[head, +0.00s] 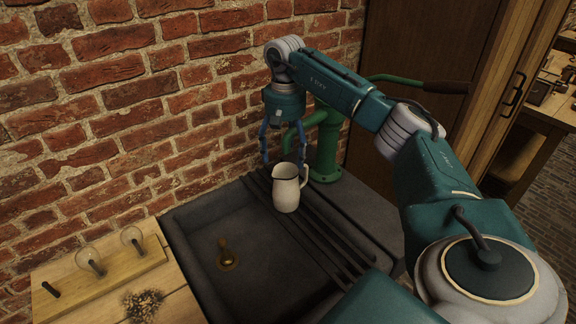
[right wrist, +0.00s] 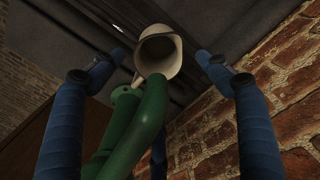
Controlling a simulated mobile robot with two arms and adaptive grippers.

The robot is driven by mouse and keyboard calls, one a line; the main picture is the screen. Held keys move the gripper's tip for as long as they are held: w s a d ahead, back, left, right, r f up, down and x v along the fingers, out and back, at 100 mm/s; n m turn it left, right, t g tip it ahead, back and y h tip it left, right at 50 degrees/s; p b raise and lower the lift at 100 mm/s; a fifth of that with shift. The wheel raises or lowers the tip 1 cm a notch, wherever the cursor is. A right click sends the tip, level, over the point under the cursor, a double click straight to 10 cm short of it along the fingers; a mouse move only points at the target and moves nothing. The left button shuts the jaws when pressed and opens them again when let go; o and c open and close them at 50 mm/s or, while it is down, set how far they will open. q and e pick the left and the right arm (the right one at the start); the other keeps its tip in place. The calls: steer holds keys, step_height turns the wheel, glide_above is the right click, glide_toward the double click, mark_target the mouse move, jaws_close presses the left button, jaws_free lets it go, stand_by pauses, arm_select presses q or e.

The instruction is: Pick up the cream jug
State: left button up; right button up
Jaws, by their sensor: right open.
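The cream jug (head: 286,192) stands upright on the dark ribbed part of the sink unit, its handle on the right side in the head view. My right gripper (head: 284,158) is open, blue fingers pointing down, just above and behind the jug in the head view. In the right wrist view the jug (right wrist: 176,58) shows mouth-on at the top centre, between the open fingertips (right wrist: 161,54). I see no contact between fingers and jug. A green pump spout (right wrist: 130,133) runs across that view and hides part of the jug's lower area. My left gripper is not in view.
The green hand pump (head: 328,150) stands right behind the jug, close to my right fingers. A brick wall (head: 130,100) rises behind. The sink basin (head: 215,215) is left of the jug, with a brass drain (head: 228,258). A wooden bench (head: 70,255) with glass pieces stands at lower left.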

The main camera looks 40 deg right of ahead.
mark_target(286, 164)
step_height(286, 164, down, 4)
steer(key=shift+s+f+p, duration=0.15)
steer(key=shift+p, duration=0.65)
steer(key=shift+a, duration=0.1)
steer(key=shift+c, duration=0.5)
jaws_close()
steer(key=shift+r, duration=0.2)
